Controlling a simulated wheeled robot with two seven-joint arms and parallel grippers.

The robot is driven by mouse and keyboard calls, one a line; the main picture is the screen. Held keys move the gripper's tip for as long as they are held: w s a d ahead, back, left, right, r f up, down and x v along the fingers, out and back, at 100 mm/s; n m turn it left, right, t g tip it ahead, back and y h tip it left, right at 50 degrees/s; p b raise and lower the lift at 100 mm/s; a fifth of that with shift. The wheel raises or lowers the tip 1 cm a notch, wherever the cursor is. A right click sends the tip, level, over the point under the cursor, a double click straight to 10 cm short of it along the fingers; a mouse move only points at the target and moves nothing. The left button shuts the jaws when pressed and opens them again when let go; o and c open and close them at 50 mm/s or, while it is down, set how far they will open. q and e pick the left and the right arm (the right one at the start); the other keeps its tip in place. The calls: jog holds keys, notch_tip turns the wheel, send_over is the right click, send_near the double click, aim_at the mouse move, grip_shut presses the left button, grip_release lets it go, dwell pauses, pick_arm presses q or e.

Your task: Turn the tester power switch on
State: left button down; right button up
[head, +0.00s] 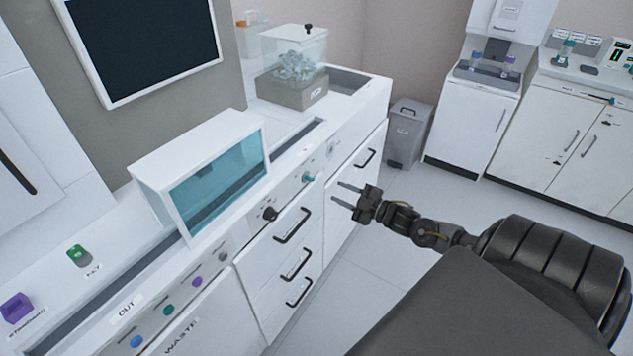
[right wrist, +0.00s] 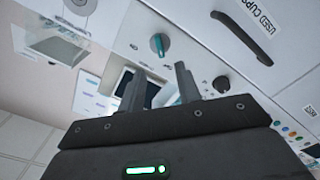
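Two rotary controls sit on the white counter's front panel: a teal knob (head: 308,178) and a black knob (head: 269,213). Their labels are too small to read, so I cannot tell which is the tester power switch. In the right wrist view the teal knob (right wrist: 158,45) is beyond the fingertips, and the black knob (right wrist: 221,84) is to the right. My right gripper (head: 336,192) is open and empty, in front of the panel, apart from it and just right of the teal knob. Its two fingers (right wrist: 159,70) are spread in the right wrist view. My left gripper is not visible.
A glass-fronted teal chamber (head: 219,182) stands on the counter above the panel. Black drawer handles (head: 293,226) stick out below the knobs. A clear box (head: 294,55) stands farther back, and a grey bin (head: 408,133) is on the floor. Floor right of the drawers is clear.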

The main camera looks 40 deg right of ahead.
aim_at(312, 180)
jog(key=p+x, duration=0.1)
jog(key=x, duration=0.8)
jog(key=shift+w+a, duration=0.1)
jog(key=shift+w, duration=0.2)
grip_shut()
